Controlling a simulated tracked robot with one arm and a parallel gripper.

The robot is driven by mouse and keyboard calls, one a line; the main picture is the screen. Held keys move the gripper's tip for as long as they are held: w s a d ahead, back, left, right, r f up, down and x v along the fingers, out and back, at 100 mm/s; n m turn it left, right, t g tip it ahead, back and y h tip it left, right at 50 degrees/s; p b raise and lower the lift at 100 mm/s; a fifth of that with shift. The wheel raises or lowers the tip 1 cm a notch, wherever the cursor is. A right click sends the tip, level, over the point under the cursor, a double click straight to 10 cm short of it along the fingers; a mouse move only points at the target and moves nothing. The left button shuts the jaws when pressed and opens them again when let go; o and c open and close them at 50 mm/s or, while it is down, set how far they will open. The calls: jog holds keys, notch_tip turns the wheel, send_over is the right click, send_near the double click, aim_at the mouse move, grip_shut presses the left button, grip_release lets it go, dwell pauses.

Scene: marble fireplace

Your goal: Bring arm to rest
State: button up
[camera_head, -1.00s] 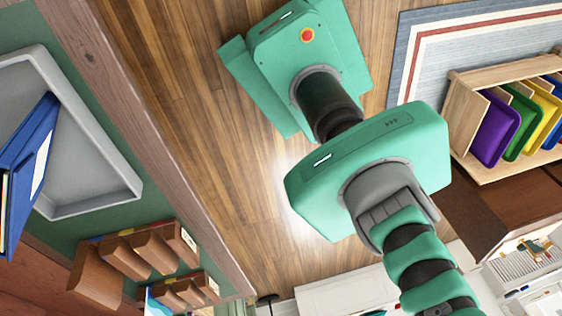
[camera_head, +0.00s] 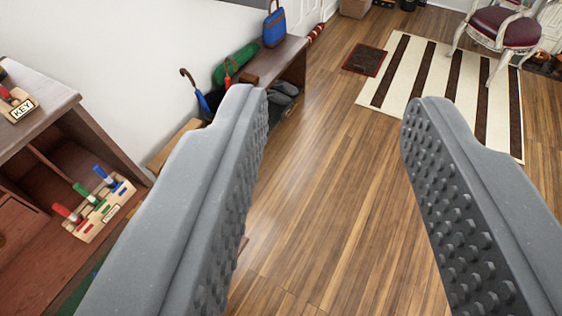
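My gripper (camera_head: 335,105) shows large in the head camera view, with its two grey fingers wide apart. The inner pads are studded, and nothing is between them but a view of the wooden floor. The fingers point out over the floor toward the far side of the room. The rest of my arm is out of view.
A bench (camera_head: 285,60) with bags and umbrellas stands along the white wall. A striped rug (camera_head: 440,85), a dark mat (camera_head: 364,59) and a chair (camera_head: 505,28) lie beyond. The wooden floor (camera_head: 330,200) between is clear.

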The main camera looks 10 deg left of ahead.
notch_tip(320, 180, up, 5)
jog(key=p, duration=0.5)
jog(key=shift+f, duration=0.1)
dwell(0.8)
